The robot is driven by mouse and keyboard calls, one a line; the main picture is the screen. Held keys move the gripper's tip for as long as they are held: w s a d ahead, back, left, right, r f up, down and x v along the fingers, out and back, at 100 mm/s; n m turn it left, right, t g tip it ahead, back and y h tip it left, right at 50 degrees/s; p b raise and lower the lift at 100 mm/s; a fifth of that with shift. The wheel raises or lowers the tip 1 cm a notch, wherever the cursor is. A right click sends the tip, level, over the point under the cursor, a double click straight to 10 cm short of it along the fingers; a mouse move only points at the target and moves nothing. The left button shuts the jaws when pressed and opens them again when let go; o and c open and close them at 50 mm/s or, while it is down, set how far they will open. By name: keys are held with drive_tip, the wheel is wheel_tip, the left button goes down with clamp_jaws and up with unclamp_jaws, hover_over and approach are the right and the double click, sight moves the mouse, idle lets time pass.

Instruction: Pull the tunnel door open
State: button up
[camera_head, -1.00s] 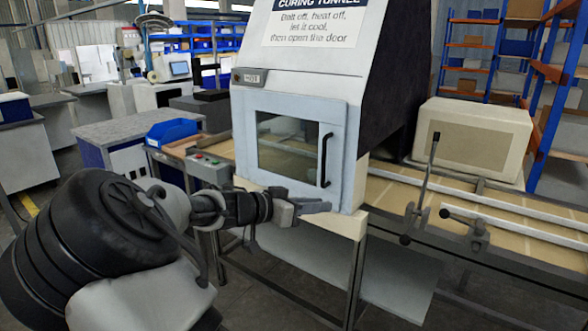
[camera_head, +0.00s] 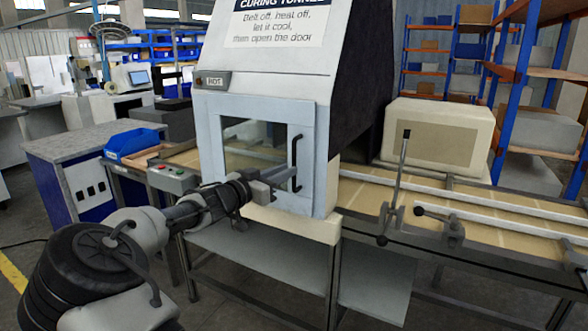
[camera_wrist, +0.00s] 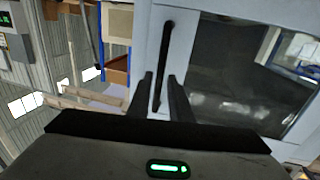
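The tunnel door (camera_head: 209,150) is a pale blue-grey panel with a dark window on the front of the curing tunnel, and it looks shut. Its black upright bar handle (camera_head: 297,150) is on the right side. In the wrist view the handle (camera_wrist: 166,45) runs between my two dark fingers. My gripper (camera_wrist: 160,79) is open around it, with a gap visible on both sides. In the head view my gripper (camera_head: 284,178) reaches from the left to the handle's lower part.
Levers (camera_head: 396,190) stand by the conveyor (camera_head: 490,229) at right. Open floor lies in front.

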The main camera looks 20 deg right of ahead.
sight(294, 188)
drive_tip(key=shift+x, duration=2.3)
drive_tip(key=shift+c, duration=0.2)
clamp_jaws()
